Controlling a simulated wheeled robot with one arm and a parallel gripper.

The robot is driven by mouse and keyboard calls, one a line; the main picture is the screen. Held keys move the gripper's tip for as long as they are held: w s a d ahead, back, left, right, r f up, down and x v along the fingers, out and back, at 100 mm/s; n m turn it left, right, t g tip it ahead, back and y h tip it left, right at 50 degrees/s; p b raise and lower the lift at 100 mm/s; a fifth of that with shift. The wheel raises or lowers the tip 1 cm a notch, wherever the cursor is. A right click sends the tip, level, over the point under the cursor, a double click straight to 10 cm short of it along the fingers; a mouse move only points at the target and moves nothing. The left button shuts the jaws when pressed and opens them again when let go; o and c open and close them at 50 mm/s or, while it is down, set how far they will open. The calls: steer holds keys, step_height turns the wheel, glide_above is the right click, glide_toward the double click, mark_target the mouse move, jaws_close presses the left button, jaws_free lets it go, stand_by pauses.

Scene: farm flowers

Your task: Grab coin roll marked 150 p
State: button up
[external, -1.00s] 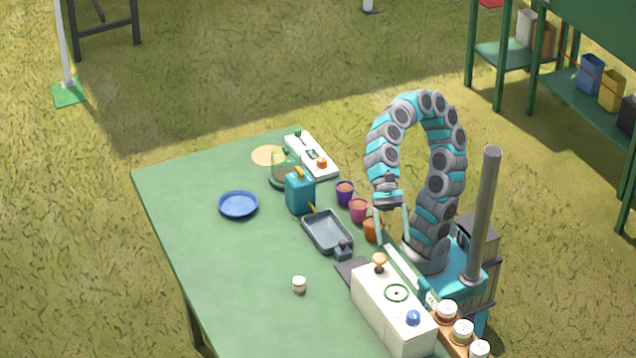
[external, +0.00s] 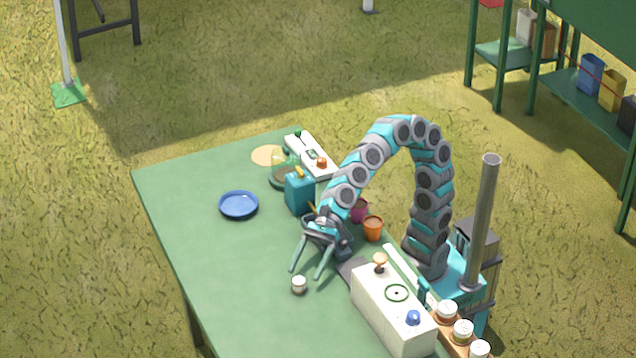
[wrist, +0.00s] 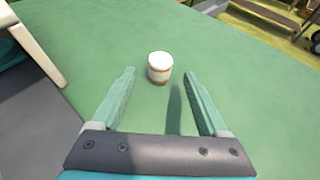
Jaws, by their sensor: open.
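A small roll (external: 299,285) stands upright and alone on the green table, near its front. In the wrist view the roll (wrist: 159,68) has a white top and a brown band; no number on it can be read. My gripper (external: 305,273) is open and empty above the table, pointing down toward the roll. In the wrist view the roll appears between and just past the two fingertips, apart from them. Similar white-topped rolls (external: 447,310) stand on a brown rack at the lower right; their markings are too small to read.
A white box (external: 390,312) with knobs stands right of the roll. A grey tray, partly behind my gripper, small pots (external: 373,228) and a teal container (external: 299,194) lie farther back. A blue plate (external: 238,205) is at the left. The table around the roll is clear.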

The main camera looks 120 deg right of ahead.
mark_target(302, 278)
steer(key=shift+x, duration=2.6)
steer(key=shift+c, duration=0.4)
jaws_close()
